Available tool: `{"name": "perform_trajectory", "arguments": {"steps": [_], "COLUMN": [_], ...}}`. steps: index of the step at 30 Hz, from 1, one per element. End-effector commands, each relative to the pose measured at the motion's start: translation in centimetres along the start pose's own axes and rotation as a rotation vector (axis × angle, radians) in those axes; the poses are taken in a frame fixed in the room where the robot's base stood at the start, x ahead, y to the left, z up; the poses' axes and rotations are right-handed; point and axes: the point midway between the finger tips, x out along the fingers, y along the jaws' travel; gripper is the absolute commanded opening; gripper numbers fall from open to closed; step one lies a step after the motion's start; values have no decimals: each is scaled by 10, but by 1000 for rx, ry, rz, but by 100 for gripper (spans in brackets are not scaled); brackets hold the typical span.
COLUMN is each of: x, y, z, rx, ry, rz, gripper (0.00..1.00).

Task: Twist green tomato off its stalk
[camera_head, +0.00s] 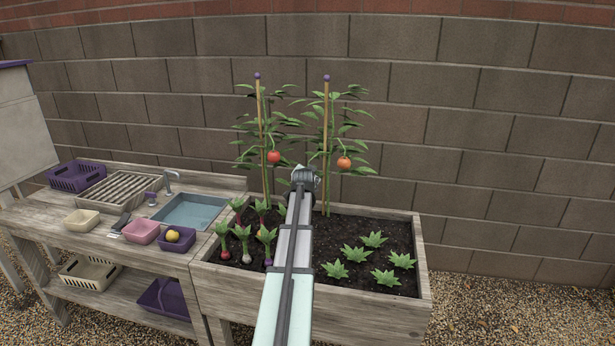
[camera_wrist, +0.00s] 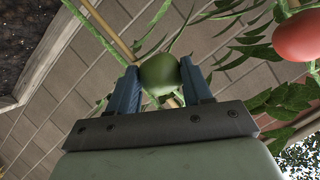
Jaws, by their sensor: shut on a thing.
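The green tomato (camera_wrist: 160,74) sits between the two blue fingers of my gripper (camera_wrist: 160,88) in the wrist view. The fingers are shut on its sides. Green stalk shows close around the tomato, but I cannot tell whether it is still joined. In the head view my gripper (camera_head: 304,178) is in front of the staked tomato plants, low between the two stakes. The green tomato is hidden there behind my arm.
A red tomato (camera_head: 274,156) and an orange-red tomato (camera_head: 344,163) hang on the plants. A red one (camera_wrist: 298,37) is close on the right in the wrist view. The raised bed (camera_head: 424,262) holds onions and leafy plants. A sink (camera_head: 190,212) and baskets stand left.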

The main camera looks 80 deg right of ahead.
Motion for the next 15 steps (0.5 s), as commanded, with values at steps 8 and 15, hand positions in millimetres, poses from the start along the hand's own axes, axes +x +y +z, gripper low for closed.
{"name": "perform_trajectory", "arguments": {"steps": [8,15], "x": [0,0], "y": [0,0], "z": [0,0], "rx": [57,60], "ry": [1,1], "rz": [0,1], "gripper": [11,11]}}
